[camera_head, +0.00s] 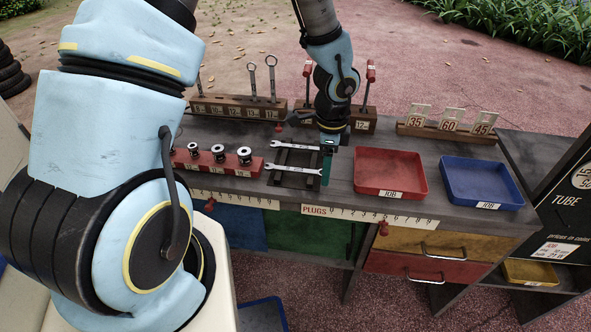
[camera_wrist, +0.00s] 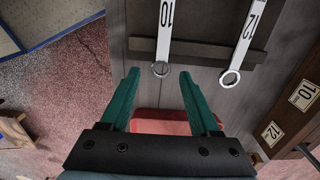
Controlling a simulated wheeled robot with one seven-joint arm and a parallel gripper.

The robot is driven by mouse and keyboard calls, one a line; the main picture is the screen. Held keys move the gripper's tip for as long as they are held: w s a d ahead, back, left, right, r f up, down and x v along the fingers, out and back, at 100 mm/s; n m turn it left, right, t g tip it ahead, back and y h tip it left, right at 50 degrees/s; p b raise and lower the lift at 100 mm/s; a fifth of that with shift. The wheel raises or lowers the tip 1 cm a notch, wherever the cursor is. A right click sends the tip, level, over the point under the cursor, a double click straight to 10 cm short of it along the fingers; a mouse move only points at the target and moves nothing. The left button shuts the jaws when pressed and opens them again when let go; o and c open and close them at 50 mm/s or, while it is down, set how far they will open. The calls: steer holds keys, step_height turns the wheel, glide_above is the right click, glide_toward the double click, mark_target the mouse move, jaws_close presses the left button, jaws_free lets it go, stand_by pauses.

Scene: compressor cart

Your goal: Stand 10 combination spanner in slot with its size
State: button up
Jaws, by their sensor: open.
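The spanner marked 10 (camera_wrist: 166,22) lies flat with its ring end towards my gripper in the wrist view; it is the nearer of two spanners in the head view (camera_head: 290,169). My gripper (camera_wrist: 160,74) is open and empty, its green fingers pointing at the ring end, which shows between the fingertips. I cannot tell the gap to it. The gripper also shows in the head view (camera_head: 327,168), at the right end of the spanners. The wooden spanner rack (camera_head: 236,111) at the back left has size labels, too small to read surely, and several upright spanners.
The spanner marked 12 (camera_wrist: 245,35) lies beside the 10 on a dark support (camera_head: 281,157). A red socket holder (camera_head: 215,168) is left, a red tray (camera_head: 391,175) and a blue tray (camera_head: 482,183) right. A wooden block (camera_head: 365,123) with red-handled tools stands behind.

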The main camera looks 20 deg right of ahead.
steer(key=shift+c, duration=0.3)
jaws_close()
stand_by(0.3)
